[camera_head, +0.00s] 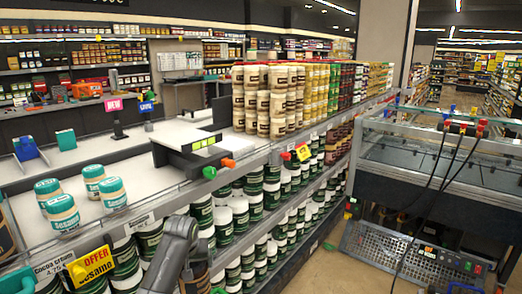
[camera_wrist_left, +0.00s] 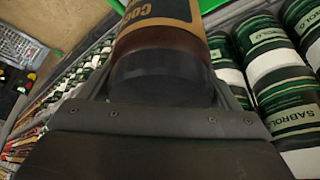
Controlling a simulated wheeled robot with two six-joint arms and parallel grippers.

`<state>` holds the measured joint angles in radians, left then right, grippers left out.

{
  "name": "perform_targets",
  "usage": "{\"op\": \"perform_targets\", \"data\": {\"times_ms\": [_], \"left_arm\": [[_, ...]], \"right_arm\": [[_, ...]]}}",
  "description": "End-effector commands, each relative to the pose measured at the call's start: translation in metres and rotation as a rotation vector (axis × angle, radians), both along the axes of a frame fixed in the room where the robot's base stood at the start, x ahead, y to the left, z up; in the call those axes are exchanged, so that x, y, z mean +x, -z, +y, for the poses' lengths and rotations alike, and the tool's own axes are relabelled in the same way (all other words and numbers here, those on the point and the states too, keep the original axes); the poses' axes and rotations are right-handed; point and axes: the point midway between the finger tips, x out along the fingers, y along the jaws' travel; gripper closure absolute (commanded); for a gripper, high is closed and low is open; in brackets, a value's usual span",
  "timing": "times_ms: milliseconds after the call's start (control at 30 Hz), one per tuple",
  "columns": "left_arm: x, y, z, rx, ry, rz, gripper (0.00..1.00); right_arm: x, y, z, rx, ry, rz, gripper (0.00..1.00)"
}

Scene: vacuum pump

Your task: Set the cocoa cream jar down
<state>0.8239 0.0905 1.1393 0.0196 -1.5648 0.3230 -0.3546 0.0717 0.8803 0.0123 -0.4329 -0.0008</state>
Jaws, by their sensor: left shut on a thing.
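My left gripper (camera_head: 186,262) is low in front of the shelf edge in the head view, in the aisle beside the lower rows of jars. It is shut on the cocoa cream jar, which fills the upper middle of the left wrist view (camera_wrist_left: 165,72). The jar has a dark brown body and a tan label with part of its lettering showing. The fingers flank it on both sides. In the head view the jar is mostly hidden by the gripper. My right gripper does not show.
The white upper shelf (camera_head: 148,166) has bare room right of several teal-lidded Sesamo jars (camera_head: 62,213). A dark box (camera_head: 190,152) and stacked cream jars (camera_head: 265,100) stand farther back. A cocoa cream price tag (camera_head: 53,265) is at the lower left. A metal cart (camera_head: 440,170) stands right.

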Motion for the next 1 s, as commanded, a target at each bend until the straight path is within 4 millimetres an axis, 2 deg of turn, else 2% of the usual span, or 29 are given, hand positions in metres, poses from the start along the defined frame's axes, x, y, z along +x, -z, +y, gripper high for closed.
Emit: {"op": "perform_targets", "data": {"times_ms": [33,300,500,900,1000], "left_arm": [[0.001,-0.021,0.000,0.000,0.000,-0.005,0.64],[0.001,-0.049,0.000,0.000,0.000,-0.004,0.64],[0.001,-0.054,0.000,0.000,0.000,-0.004,0.64],[0.001,-0.053,0.000,0.000,0.000,-0.005,0.64],[0.001,-0.053,0.000,0.000,0.000,-0.005,0.64]], "right_arm": [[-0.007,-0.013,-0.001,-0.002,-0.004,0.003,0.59],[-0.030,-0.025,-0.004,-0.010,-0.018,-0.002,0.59],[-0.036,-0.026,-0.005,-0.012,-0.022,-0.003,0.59],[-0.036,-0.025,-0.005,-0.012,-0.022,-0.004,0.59],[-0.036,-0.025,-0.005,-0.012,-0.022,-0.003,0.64]]}}
